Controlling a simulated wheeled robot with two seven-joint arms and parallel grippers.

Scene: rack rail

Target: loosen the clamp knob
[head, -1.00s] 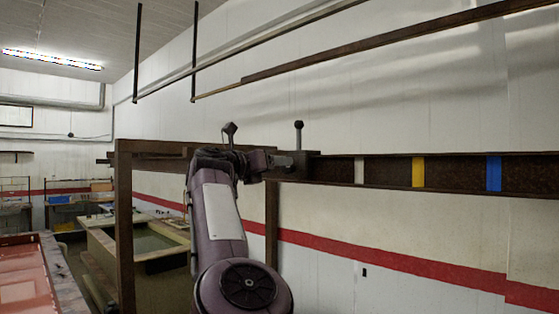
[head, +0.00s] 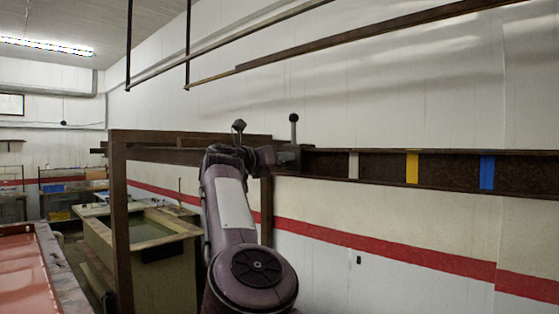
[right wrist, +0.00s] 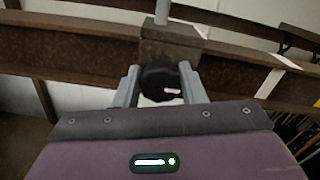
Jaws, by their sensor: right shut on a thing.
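The clamp (head: 288,157) is a dark block on a long brown rail (head: 330,163), with an upright post topped by a black ball (head: 294,118). In the right wrist view the clamp block (right wrist: 172,45) carries a round black knob (right wrist: 158,84) on its near face. My right gripper (right wrist: 160,84) is shut on the knob, one grey finger on each side. In the head view my right gripper (head: 268,156) is at the clamp's left side, and the knob is hidden there. My left gripper is not in view.
White, yellow (head: 411,168) and blue (head: 487,172) bands mark the rail right of the clamp. A brown post (head: 119,220) stands at the left, before an open tank (head: 150,235). A red-topped table (head: 25,265) is at lower left.

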